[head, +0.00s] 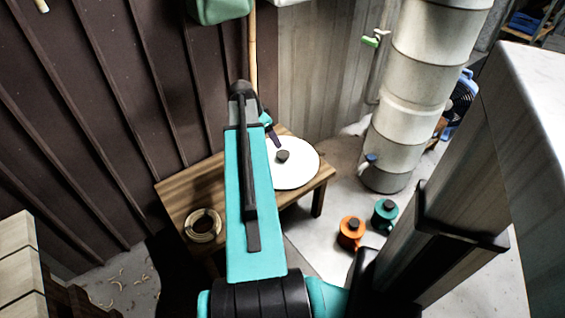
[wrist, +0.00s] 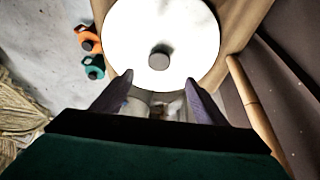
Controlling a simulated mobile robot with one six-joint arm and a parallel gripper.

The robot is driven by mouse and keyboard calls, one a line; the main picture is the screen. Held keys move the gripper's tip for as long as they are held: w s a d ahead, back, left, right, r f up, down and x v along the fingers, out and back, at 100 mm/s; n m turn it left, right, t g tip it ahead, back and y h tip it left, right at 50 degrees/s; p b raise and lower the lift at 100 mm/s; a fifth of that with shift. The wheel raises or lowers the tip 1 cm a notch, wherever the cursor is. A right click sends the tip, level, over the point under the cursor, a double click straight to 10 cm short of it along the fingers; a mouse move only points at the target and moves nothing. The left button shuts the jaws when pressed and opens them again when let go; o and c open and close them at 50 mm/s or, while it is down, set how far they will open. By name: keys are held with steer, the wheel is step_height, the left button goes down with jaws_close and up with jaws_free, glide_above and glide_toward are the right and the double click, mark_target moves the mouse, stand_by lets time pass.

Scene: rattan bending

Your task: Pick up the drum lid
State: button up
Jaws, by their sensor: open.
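The drum lid (head: 297,172) is a white disc with a dark round knob (head: 283,156) at its middle. It lies on a wooden table (head: 180,192), toward the right end. In the wrist view the lid (wrist: 190,28) fills the upper middle, with its knob (wrist: 159,57) beyond the fingertips. My gripper (wrist: 160,80) is open and empty, its two fingers apart near the lid's lower edge in that view. In the head view my arm hides much of the table, and only part of my gripper (head: 270,128) shows beside the lid.
A coil of rattan (head: 202,225) lies on the table's left part. A tall pale drum column (head: 395,120) stands at the right. An orange canister (head: 351,232) and a teal canister (head: 384,213) stand on the floor. A bamboo pole (head: 252,60) rises behind the table, by the dark wall.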

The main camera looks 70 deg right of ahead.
steer(key=b, duration=0.1)
glide_above(282, 153)
steer(key=w+a, duration=0.2)
steer(key=a, duration=0.1)
steer(key=shift+s+d+f, duration=0.15)
steer(key=shift+f, duration=1.7)
steer(key=shift+s+d+f, duration=0.1)
steer(key=shift+f, duration=1.75)
steer(key=shift+f, duration=0.1)
steer(key=shift+b+x, duration=0.95)
steer(key=shift+x, duration=1.55)
steer(key=shift+s+d, duration=0.1)
steer(key=shift+s, duration=0.05)
jaws_close()
